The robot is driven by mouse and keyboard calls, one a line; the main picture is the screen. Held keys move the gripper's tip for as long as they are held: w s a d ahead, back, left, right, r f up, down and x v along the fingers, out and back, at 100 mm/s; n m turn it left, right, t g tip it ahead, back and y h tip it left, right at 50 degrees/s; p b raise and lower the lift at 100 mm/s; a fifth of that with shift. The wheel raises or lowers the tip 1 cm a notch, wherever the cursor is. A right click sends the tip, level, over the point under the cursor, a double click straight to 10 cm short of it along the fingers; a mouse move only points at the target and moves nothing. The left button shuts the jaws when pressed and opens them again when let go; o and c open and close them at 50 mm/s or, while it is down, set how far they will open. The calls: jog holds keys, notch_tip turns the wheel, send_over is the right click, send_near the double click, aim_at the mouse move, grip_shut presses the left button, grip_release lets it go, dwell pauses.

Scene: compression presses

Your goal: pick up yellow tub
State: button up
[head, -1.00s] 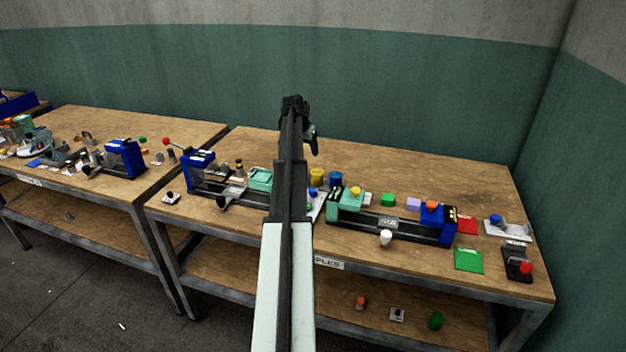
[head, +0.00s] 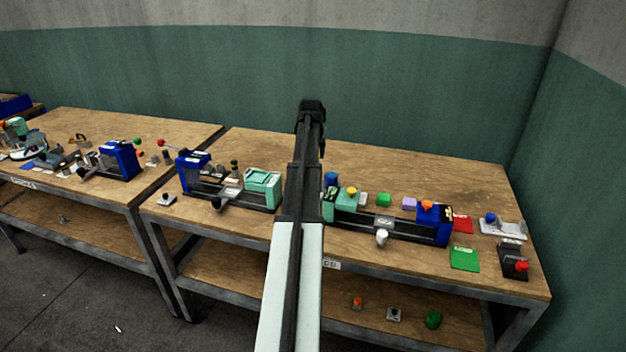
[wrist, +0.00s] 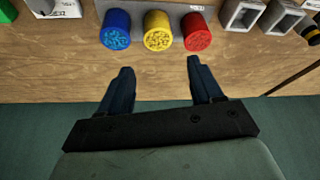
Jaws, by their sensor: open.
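In the head view my arm hides the yellow tub, and the blue tub (head: 331,179) shows just right of the arm. My gripper (wrist: 158,66) is open and empty in the wrist view. Its two fingers point toward the row of tubs, with the yellow tub beyond the gap between the fingertips and apart from them.
Grey square hollow blocks (wrist: 242,13) stand right of the red tub. A green block (wrist: 6,12) is at the far left in the wrist view. Presses stand on both sides of my arm, a black-railed one (head: 390,226) at right. Bare wood lies behind them.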

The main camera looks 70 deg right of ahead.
jog(key=x, duration=0.7)
jog(key=shift+d+f, duration=0.1)
jog(key=shift+f, duration=0.1)
jog(key=shift+x, duration=2.85)
jog(key=shift+s, duration=0.2)
jog(key=c, duration=0.7)
